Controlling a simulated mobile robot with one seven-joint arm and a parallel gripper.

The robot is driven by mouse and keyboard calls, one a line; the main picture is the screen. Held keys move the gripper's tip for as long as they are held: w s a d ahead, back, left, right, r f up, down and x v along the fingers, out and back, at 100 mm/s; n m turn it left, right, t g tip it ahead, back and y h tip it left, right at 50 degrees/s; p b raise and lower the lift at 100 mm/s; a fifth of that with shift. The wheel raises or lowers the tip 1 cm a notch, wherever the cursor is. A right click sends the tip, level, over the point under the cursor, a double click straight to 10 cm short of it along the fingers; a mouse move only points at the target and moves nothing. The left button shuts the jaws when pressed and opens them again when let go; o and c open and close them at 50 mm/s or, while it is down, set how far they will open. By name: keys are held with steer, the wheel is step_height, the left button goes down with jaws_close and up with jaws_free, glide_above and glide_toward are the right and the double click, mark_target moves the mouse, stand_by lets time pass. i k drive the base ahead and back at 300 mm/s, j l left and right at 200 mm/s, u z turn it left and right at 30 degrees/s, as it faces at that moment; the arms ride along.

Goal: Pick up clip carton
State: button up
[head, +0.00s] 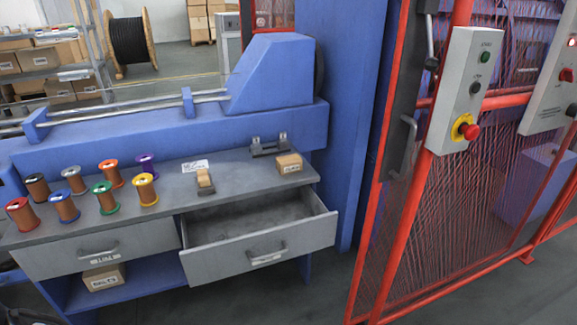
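A small brown carton (289,163) with a white label sits on the right end of the grey bench top (235,172), above the open drawer. Its label is too small to read surely, so I cannot confirm that it is the clip carton. Another labelled carton (104,277) lies on the blue lower shelf under the left drawer; its label is also unclear. My gripper is not in view.
The right drawer (262,257) is pulled out and looks empty; the left drawer (95,251) is shut. Several coloured spools (146,190) crowd the bench's left half. A small tan block (205,179) sits mid-bench. A red mesh guard (400,220) stands at right.

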mark_target(287, 164)
steer(key=i+j+z, duration=0.1)
steer(key=z, duration=0.35)
steer(key=i+j+z, duration=0.1)
steer(key=j+z, duration=0.2)
steer(key=z, duration=0.15)
steer(key=j+z, duration=0.15)
steer(key=j, duration=0.35)
steer(key=i+j+z, duration=0.2)
steer(key=j, duration=1.3)
steer(key=i+j, duration=0.2)
steer(key=i, duration=0.3)
